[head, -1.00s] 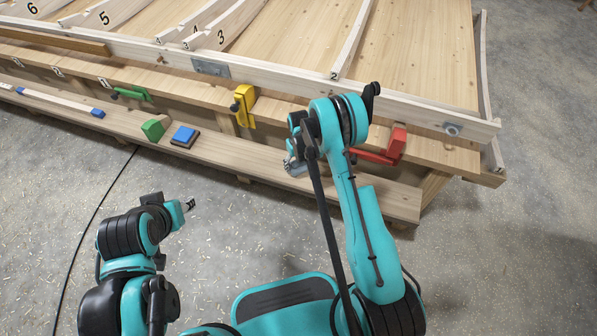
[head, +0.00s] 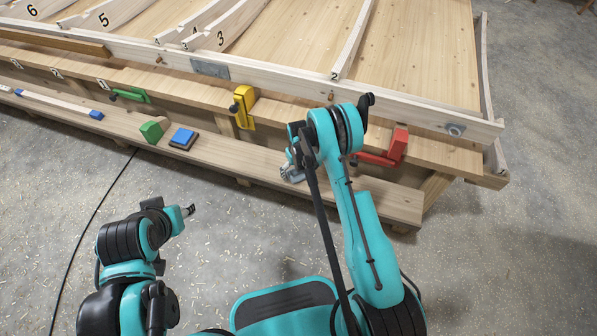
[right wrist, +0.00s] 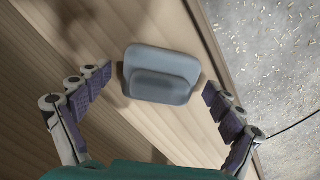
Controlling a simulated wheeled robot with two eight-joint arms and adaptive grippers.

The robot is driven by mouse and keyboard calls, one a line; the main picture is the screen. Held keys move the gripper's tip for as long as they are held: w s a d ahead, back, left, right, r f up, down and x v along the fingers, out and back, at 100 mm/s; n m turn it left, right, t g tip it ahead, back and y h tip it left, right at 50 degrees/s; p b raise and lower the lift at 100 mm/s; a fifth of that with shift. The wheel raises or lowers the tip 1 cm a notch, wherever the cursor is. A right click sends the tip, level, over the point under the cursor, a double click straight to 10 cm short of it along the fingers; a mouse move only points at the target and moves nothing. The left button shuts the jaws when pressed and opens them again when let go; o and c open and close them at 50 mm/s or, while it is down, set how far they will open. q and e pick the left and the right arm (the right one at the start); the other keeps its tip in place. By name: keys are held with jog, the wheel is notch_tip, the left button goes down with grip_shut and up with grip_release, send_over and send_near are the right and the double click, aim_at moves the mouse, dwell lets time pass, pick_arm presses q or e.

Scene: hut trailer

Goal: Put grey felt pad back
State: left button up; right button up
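The grey felt pad (right wrist: 161,75), a blue-grey block with a raised grip, lies on the wooden ledge in the right wrist view. My right gripper (right wrist: 157,82) is open, with one finger on each side of the pad and a visible gap on both sides. In the head view my right gripper (head: 291,170) points down at the front ledge and is partly hidden by its own arm; I cannot clearly separate the pad from it there. My left gripper (head: 190,210) hangs over the floor, away from the bench, too small to read its fingers.
A blue-topped block (head: 184,138) and a green wedge (head: 151,131) sit on the ledge (head: 235,160) to the left. Yellow (head: 246,108), red (head: 397,148) and green (head: 132,95) clamps line the bench front. A blue-ended strip (head: 60,104) lies further left. The floor is open.

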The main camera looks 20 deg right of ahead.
notch_tip(320, 180, up, 12)
jog(key=p, duration=0.4)
notch_tip(320, 180, up, 12)
jog(key=t, duration=0.1)
send_over(300, 176)
jog(key=s+r+m+t, duration=0.1)
jog(key=s+r, duration=0.2)
jog(key=r, duration=0.3)
jog(key=s+r+t, duration=0.1)
jog(key=s+r, duration=0.2)
jog(key=r, duration=0.2)
jog(key=s+r+t, duration=0.2)
jog(key=s+r, duration=0.1)
jog(key=s, duration=0.6)
jog(key=s+r+m+t, duration=0.1)
jog(key=s+r, duration=0.3)
jog(key=s, duration=0.5)
jog(key=shift+r+t, duration=0.2)
jog(key=shift+t, duration=0.4)
